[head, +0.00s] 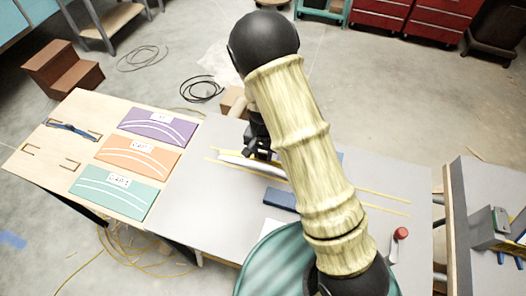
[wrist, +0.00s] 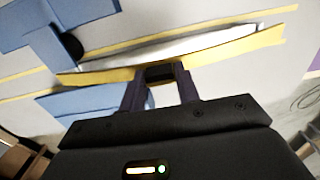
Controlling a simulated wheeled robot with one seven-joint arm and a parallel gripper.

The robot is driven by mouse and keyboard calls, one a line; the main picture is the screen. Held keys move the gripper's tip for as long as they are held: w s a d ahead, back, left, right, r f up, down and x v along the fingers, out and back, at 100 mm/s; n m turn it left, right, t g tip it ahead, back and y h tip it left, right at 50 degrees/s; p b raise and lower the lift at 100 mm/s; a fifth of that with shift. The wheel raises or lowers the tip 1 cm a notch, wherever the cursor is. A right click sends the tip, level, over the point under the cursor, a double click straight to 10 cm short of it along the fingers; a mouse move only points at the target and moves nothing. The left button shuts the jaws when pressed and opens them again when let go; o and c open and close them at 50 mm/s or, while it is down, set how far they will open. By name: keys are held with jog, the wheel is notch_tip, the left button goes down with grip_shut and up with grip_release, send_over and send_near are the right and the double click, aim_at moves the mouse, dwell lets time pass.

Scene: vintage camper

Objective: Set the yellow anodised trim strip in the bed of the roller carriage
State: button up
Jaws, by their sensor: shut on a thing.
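My gripper (wrist: 160,73) is shut on a yellow strip (wrist: 235,46), which crosses the wrist view at a slant, lower at the left end. A white strip-like piece (wrist: 190,43) lies along its far side; I cannot tell whether the two are joined. In the head view my gripper (head: 258,153) is over the grey table, beside the white piece (head: 252,166), and is partly hidden by my arm. Blue blocks (wrist: 88,104) lie below. A blue part with a dark round piece (wrist: 70,45) is at upper left; I cannot tell whether it is the roller carriage.
Thin yellow lines (head: 385,194) run along the grey table (head: 190,205). A blue block (head: 281,199) lies near my arm. Left is a wooden board with purple, orange and teal panels (head: 120,193). A red-topped object (head: 400,234) and a bench with a grey device (head: 490,228) are right.

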aim_at(263, 160)
jog(key=shift+f+b, duration=1.25)
jog(key=shift+f, duration=0.75)
jog(key=shift+w+f, duration=0.1)
jog(key=shift+s+a+f, duration=0.1)
jog(key=shift+s, duration=0.1)
jog(key=shift+f, duration=0.1)
jog(key=shift+w+f, duration=0.1)
jog(key=shift+w, duration=0.05)
jog(key=shift+f+b, duration=0.3)
dwell(0.3)
